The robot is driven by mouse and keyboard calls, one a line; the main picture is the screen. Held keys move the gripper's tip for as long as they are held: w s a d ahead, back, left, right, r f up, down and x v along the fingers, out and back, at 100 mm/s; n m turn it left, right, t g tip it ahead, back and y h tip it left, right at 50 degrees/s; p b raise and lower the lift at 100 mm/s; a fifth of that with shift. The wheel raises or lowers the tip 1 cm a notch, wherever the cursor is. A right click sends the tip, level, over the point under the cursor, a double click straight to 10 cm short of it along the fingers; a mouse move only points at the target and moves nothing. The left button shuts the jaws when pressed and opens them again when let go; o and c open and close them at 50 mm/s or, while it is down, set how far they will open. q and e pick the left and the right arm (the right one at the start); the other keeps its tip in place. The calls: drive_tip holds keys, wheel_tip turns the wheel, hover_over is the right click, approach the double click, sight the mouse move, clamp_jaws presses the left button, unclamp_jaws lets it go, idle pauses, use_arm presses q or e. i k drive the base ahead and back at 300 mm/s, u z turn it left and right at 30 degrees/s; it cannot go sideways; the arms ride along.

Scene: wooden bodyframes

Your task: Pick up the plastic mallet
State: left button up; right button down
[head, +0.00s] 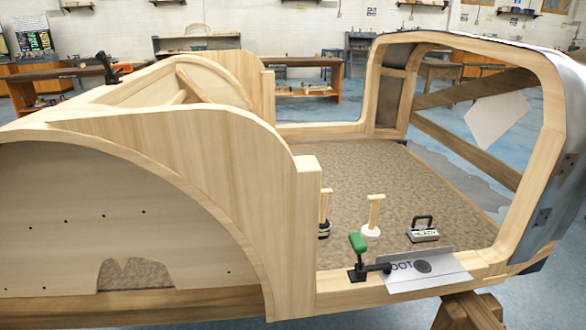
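In the head view, a mallet with a white head (370,231) and a pale wooden handle (376,209) stands head down on the brown floor panel inside the wooden bodyframe. A second mallet-like tool (324,229) with a dark and white head and a wooden handle stands to its left, partly hidden by the frame post. I take the white-headed one for the plastic mallet, though the material cannot be told for sure. Neither of my grippers is in view.
A black tool with a handle (423,231) sits right of the mallets. A green-handled clamp (358,243) and a lettered plate (428,272) sit on the front sill (345,296). The tall wooden side panel (200,150) rises on the left. The brown floor (430,180) behind is clear.

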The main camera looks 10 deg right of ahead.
sight(371, 233)
drive_tip(key=z, duration=1.3)
